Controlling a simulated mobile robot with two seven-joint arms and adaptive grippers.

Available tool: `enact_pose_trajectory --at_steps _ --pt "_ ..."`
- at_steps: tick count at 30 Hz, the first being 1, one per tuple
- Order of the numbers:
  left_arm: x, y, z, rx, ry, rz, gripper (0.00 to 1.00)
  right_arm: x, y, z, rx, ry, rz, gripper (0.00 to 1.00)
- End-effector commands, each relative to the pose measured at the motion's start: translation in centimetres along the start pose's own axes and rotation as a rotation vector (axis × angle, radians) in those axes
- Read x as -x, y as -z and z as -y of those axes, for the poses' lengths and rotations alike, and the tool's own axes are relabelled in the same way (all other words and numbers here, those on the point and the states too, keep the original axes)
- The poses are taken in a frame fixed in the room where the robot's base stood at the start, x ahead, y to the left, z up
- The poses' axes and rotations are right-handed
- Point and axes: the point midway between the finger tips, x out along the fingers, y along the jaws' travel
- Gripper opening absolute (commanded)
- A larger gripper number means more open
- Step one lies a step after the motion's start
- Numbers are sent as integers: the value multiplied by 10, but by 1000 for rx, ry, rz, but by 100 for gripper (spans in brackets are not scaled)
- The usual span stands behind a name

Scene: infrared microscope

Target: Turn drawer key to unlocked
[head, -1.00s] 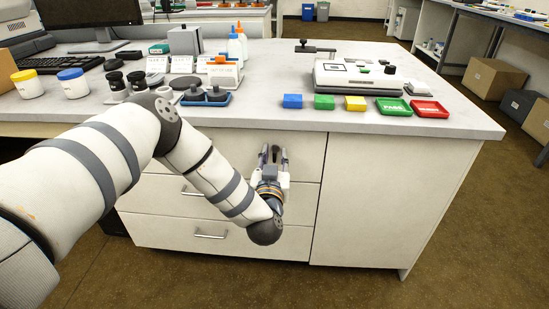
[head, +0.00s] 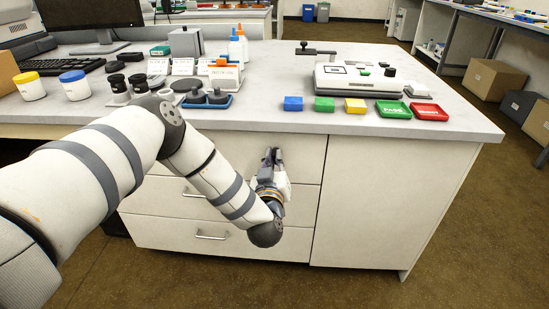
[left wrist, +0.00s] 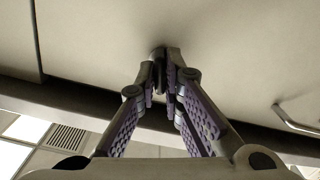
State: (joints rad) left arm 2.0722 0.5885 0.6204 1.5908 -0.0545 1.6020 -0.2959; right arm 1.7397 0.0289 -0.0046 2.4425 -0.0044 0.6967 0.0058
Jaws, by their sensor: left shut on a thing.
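My left gripper (head: 272,154) is at the right part of the top drawer (head: 236,148) under the counter. Its fingers are shut on the drawer key, which they almost wholly hide. In the left wrist view, the purple-padded fingers (left wrist: 164,72) come together on a small dark piece against the pale drawer front (left wrist: 235,45). I cannot tell the key's angle or the lock's state. In the head view the gripper is rolled, with its fingers nearly edge-on. The drawers look closed. My right gripper is not in view.
The counter edge (head: 330,128) overhangs just above the gripper. Drawer handles (head: 211,236) stick out at the left, and one handle (left wrist: 296,122) shows in the wrist view. Colored trays (head: 393,109) and bottles stand on the counter. The floor at the front right is clear.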

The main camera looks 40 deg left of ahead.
Motion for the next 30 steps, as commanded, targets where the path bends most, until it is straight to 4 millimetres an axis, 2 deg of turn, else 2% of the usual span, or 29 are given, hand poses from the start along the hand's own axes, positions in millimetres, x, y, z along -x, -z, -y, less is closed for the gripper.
enact_pose_trajectory --at_steps 30 --pt "0 -3 3 953 2 3 0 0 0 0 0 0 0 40"
